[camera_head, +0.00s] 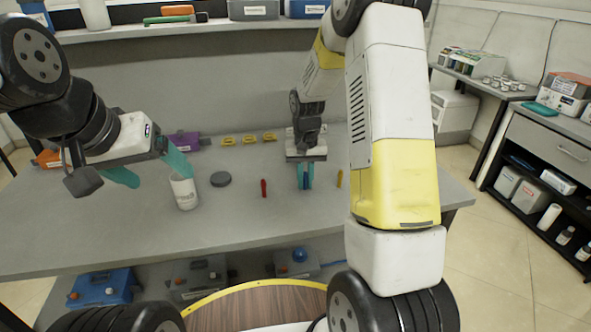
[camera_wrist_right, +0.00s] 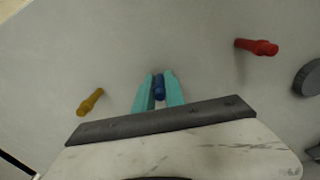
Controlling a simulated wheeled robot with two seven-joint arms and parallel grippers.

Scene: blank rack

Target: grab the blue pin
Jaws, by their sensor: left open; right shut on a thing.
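The blue pin (camera_wrist_right: 159,88) stands between the teal fingers of my right gripper (camera_wrist_right: 158,93) in the right wrist view. In the head view my right gripper (camera_head: 305,177) points down at the table, shut on the blue pin, which is mostly hidden by the fingers there. I cannot tell whether the pin still touches the table. My left gripper (camera_head: 150,172) is open at the left of the head view, its teal fingers spread apart. Its right finger is close to a white cup (camera_head: 185,193); I cannot tell if they touch.
Several yellow pieces (camera_head: 249,139) and a purple box (camera_head: 184,141) sit at the back.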

